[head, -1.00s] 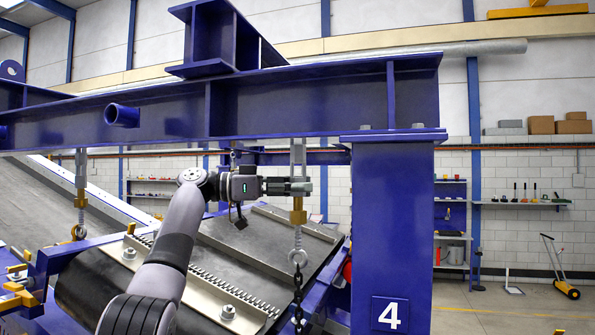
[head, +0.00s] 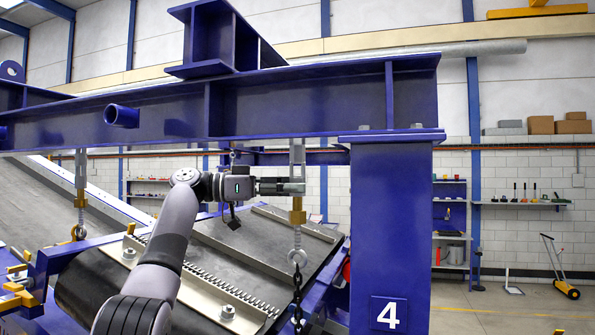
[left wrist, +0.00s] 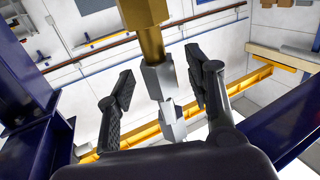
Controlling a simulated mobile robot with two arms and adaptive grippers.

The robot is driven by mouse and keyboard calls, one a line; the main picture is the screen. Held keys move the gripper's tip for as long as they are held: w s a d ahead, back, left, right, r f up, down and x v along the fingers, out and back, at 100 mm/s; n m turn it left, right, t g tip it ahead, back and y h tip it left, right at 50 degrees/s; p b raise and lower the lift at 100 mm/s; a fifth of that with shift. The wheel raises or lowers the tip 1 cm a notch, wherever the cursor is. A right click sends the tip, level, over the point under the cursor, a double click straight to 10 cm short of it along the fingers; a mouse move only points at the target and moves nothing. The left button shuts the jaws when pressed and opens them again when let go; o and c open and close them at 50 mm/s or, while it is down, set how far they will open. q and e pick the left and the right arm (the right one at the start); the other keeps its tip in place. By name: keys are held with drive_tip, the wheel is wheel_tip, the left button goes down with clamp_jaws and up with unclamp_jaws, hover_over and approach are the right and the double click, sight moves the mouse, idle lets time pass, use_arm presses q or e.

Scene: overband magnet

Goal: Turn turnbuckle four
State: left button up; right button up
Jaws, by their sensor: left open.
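Turnbuckle four hangs under the blue beam beside the post marked 4. Its brass-coloured body (head: 298,212) shows in the head view, with a grey upper rod (head: 297,152) above and an eye and dark chain below. My left gripper (head: 291,187) reaches in from the left at the height just above the brass part. The fingers are open, with visible gaps on both sides. My right gripper is in neither view.
The blue beam (head: 270,100) runs overhead and the blue post (head: 390,230) stands close on the right. The belt (head: 215,250) with its toothed metal strip lies below. Another turnbuckle (head: 81,190) hangs at the left.

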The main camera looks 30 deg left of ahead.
use_arm(q)
drive_tip(key=v, duration=0.6)
drive_tip(key=shift+s+a, duration=0.2)
drive_tip(key=shift+s, duration=0.1)
drive_tip(key=shift+o, duration=0.2)
drive_tip(key=o, duration=0.5)
idle(0.3)
drive_tip(key=v, duration=0.7)
drive_tip(key=shift+s+a, duration=0.1)
drive_tip(key=shift+s+a, duration=0.1)
drive_tip(key=shift+a, duration=0.05)
drive_tip(key=shift+c, duration=0.2)
